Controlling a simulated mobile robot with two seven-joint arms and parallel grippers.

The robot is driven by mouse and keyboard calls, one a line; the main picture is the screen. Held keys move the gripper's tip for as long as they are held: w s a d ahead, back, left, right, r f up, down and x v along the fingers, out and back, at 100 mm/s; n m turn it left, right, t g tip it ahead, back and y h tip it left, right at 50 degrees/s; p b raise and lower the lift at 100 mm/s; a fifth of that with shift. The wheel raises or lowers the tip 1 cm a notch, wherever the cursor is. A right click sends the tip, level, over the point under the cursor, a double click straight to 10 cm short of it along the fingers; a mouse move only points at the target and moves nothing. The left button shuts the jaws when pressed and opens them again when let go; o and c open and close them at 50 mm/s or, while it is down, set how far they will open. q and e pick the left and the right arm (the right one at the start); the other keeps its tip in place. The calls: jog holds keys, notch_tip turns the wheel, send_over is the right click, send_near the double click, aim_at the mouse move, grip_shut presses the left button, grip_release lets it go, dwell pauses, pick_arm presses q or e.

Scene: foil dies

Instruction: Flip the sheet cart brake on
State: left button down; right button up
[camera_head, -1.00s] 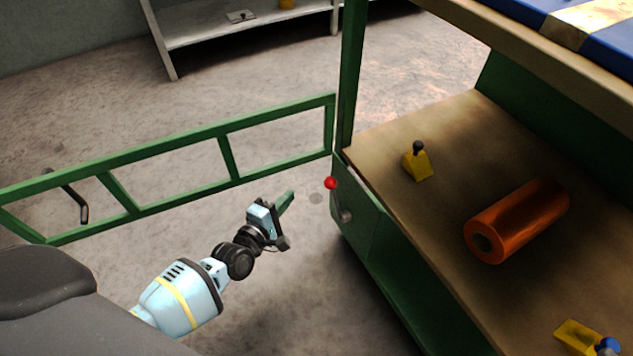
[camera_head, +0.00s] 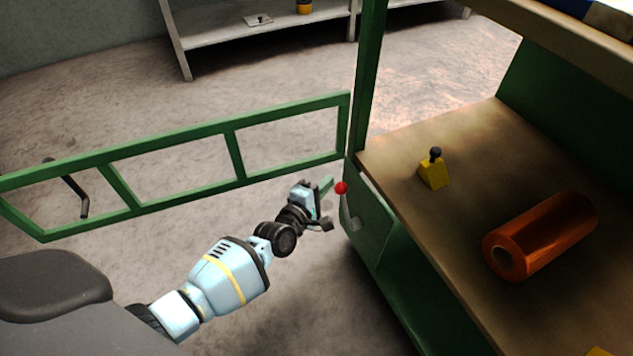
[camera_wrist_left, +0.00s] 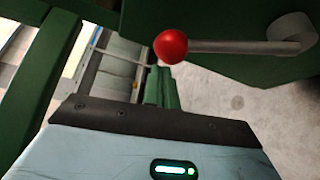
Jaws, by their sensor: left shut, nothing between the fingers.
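The sheet cart (camera_head: 372,240) is green with a wooden deck and stands at the right. Its brake lever, a grey rod with a red ball knob (camera_head: 341,188), is on the end panel near the gate's corner. In the left wrist view the red knob (camera_wrist_left: 171,46) is at the left end of the rod (camera_wrist_left: 238,47), which runs right to a round grey pivot (camera_wrist_left: 292,32). My left gripper (camera_head: 326,186) is shut and empty, its green fingertips just left of the knob. Whether they touch it I cannot tell. The fingers (camera_wrist_left: 164,88) show below the knob in the wrist view.
A green barred gate (camera_head: 232,150) stands out leftward from the cart, behind my left arm. On the deck are an orange roll (camera_head: 545,235) and a yellow block with a black knob (camera_head: 434,172). A grey shelf (camera_head: 225,35) stands at the back. Floor below the arm is clear.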

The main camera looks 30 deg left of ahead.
pick_arm(q)
jog(key=shift+s+d, duration=0.25)
jog(key=shift+d, duration=0.2)
pick_arm(e)
jog(key=shift+s+r, duration=0.15)
jog(key=shift+s, duration=0.2)
jog(key=shift+s, duration=0.15)
